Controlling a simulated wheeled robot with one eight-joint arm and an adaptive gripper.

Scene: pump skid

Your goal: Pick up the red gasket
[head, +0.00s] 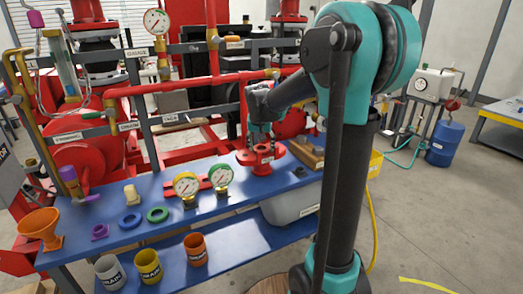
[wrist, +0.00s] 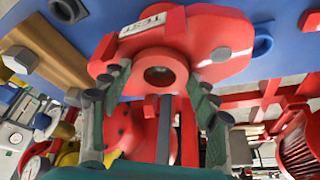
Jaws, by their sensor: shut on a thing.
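The red gasket (wrist: 158,72) shows as a thick red ring with a dark centre hole in the wrist view. It sits against a red plate labelled TEST (wrist: 205,35); I cannot tell whether the two touch. My gripper (wrist: 159,78) has one finger on each side of the ring and is shut on it. In the head view my gripper (head: 262,143) points down over the red plate (head: 262,166) on the blue bench. The gasket there is hard to tell from the red plate, and the fingers hide part of it.
The blue bench (head: 160,186) also holds two gauges (head: 186,186), a blue ring (head: 130,220), a green ring (head: 157,214), a purple part (head: 100,231) and an orange funnel (head: 40,226). A wooden block (head: 308,153) lies close right of the plate. Red pipework stands behind.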

